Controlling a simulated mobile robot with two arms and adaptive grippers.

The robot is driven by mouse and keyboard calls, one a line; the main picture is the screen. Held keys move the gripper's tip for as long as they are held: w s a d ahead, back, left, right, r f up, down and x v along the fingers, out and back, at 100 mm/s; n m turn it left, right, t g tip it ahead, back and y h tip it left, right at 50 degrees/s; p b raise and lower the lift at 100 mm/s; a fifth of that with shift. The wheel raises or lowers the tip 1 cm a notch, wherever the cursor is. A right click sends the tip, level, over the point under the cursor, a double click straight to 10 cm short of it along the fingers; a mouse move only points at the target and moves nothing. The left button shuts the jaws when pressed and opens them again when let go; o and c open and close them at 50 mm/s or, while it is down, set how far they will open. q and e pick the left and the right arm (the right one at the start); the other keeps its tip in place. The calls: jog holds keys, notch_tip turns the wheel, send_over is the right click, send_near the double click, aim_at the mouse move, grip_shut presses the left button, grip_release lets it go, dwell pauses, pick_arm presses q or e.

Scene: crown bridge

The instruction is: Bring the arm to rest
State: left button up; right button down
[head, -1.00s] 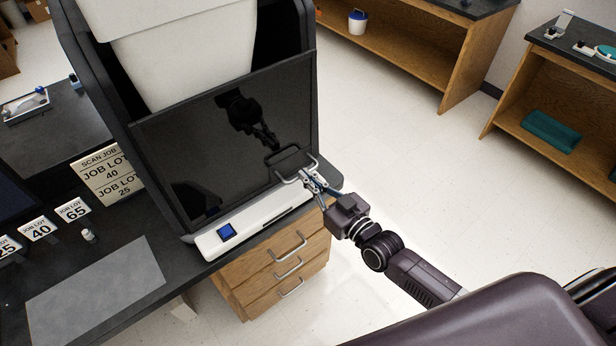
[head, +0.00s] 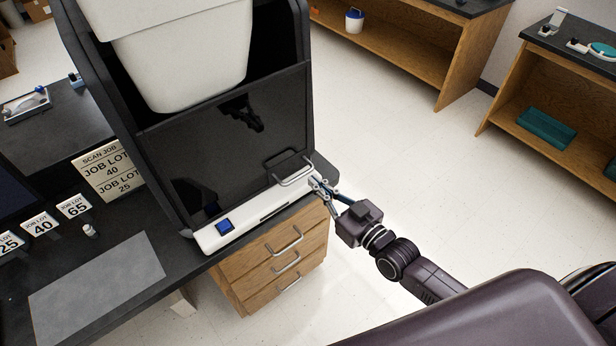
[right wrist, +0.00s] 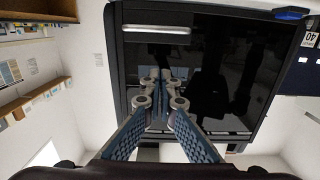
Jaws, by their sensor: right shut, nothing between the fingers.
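My right gripper (head: 316,183) is shut and empty, beside the right end of the metal handle (head: 294,176) on the machine's dark glass door (head: 225,140). In the head view I cannot tell whether the fingertips touch anything. In the right wrist view the two fingers (right wrist: 163,76) meet at their tips in front of the dark door (right wrist: 205,100), with a pale bar (right wrist: 156,29) above them. My left gripper is not in view.
The machine's white base (head: 250,215) stands on a black bench over wooden drawers (head: 275,262). Job lot signs (head: 105,172) and a grey mat (head: 97,287) are left. Open floor (head: 400,165) lies right.

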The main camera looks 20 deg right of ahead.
jog(key=v, duration=0.5)
jog(key=s+d+f+m+g+h, duration=0.15)
jog(key=s+f, duration=0.25)
jog(key=f, duration=0.7)
jog(key=s+d+f+g+h, duration=0.2)
jog(key=s+d+f+g, duration=0.15)
jog(key=f, duration=0.85)
jog(key=s+d+f+g+h, duration=0.2)
jog(key=s+f, duration=0.3)
jog(key=f, duration=0.6)
jog(key=s+a+f+g, duration=0.1)
jog(key=s+f+g, duration=0.1)
jog(key=s+f, duration=0.3)
jog(key=s+a+f+g, duration=0.1)
jog(key=s+f+g, duration=0.2)
jog(key=s, duration=1)
jog(key=s+a+f+g, duration=0.2)
jog(key=s+f+g, duration=0.1)
jog(key=s+f, duration=0.5)
jog(key=shift+s+f+b, duration=0.25)
jog(key=shift+s+b, duration=0.1)
jog(key=shift+s, duration=0.55)
